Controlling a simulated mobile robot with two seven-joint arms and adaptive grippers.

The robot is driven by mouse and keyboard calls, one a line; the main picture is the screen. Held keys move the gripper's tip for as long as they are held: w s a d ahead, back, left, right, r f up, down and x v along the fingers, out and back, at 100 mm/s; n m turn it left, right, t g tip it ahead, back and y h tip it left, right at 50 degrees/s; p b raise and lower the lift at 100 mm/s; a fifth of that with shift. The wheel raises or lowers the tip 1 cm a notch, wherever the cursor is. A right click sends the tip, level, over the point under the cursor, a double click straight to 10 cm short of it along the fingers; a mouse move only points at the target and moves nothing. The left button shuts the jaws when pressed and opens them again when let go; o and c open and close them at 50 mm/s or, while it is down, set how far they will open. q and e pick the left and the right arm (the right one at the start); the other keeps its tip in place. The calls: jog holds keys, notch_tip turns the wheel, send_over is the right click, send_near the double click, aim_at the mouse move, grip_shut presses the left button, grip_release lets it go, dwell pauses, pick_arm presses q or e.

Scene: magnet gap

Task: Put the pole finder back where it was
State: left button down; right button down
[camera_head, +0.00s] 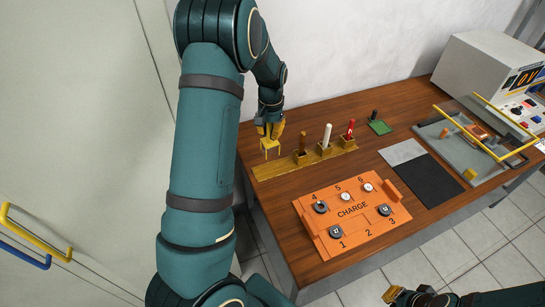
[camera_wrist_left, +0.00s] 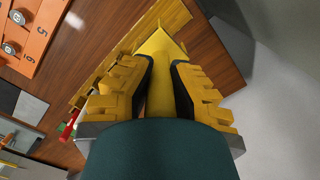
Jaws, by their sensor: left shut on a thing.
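My left gripper (camera_head: 270,130) points down over the left end of the wooden rack (camera_head: 270,171). It is shut on a yellow piece (camera_head: 270,148), which I take to be the pole finder; its yellow body (camera_wrist_left: 158,48) shows between the fingers in the left wrist view. The fingers (camera_wrist_left: 165,90) hide part of it. The piece is at the rack's left end; I cannot tell whether it touches the rack. My right gripper (camera_head: 395,294) is at the bottom right edge, low and away from the rack; its opening is unclear.
Brown (camera_head: 302,141), white (camera_head: 327,134) and red (camera_head: 350,127) handled tools stand in the rack's blocks. An orange CHARGE box (camera_head: 352,235) lies in front. A grey and black mat (camera_head: 432,185), a clear yellow-handled guard (camera_head: 480,135) and a console (camera_head: 490,70) are right.

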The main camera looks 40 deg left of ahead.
aim_at(269, 142)
pick_arm(q)
notch_tip(269, 142, down, 4)
jog(key=shift+s+f, duration=0.15)
jog(key=shift+f, duration=0.1)
jog(key=shift+f+b, duration=0.4)
jog(key=shift+f, duration=1.7)
jog(key=shift+r, duration=0.1)
jog(key=c, duration=1.1)
grip_release()
jog(key=shift+f, duration=0.2)
